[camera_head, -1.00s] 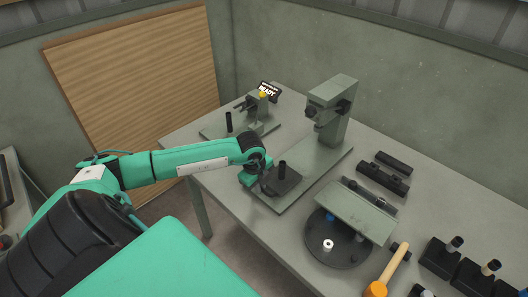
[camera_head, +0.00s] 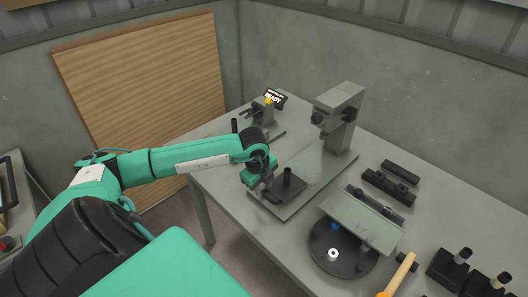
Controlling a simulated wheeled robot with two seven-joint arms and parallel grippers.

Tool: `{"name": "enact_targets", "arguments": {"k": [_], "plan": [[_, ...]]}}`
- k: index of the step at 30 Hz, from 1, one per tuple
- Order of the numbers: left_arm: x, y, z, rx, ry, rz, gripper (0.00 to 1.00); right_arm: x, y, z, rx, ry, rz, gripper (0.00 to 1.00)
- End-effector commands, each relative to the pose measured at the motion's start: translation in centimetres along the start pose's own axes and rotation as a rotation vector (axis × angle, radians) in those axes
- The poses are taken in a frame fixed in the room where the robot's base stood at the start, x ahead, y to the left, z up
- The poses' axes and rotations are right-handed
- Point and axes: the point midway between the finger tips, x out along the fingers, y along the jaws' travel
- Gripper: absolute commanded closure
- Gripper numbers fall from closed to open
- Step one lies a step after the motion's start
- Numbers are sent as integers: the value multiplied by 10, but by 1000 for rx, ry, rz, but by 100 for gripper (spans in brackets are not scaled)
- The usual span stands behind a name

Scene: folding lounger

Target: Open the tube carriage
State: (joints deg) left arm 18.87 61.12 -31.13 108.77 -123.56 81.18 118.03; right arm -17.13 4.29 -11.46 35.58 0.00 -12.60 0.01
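A grey-green press stand (camera_head: 336,120) rises from a long flat base plate (camera_head: 318,172) on the table. At the plate's near end sits a low dark block with an upright black tube (camera_head: 287,178), which looks like the tube carriage. My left gripper (camera_head: 267,192) is at the left side of this block, close to the tube. Its fingers are small and dark against the block, so I cannot tell whether they touch it or are open or shut. My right gripper is not in view.
A small fixture with a READY sign (camera_head: 274,97) stands at the back. A round black turntable (camera_head: 338,258) under a tilted plate (camera_head: 362,220) is to the right, with black blocks (camera_head: 389,187) behind it. A wooden-handled mallet (camera_head: 402,272) lies in front.

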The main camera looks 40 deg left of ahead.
Motion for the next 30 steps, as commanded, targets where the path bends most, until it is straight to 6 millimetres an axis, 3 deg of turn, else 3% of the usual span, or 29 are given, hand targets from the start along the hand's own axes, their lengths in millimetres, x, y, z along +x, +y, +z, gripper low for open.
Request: {"name": "enact_targets", "arguments": {"k": [6, 13, 19, 30], "plan": [[-49, 0, 1, 2, -3, -5, 67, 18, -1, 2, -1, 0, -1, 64], [-89, 0, 0, 0, -1, -3, 67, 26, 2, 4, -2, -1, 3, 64], [-101, 1, 0, 1, 0, 1, 67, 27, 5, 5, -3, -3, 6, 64], [-102, 0, 0, 0, 0, 1, 67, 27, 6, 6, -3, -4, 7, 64]]}}
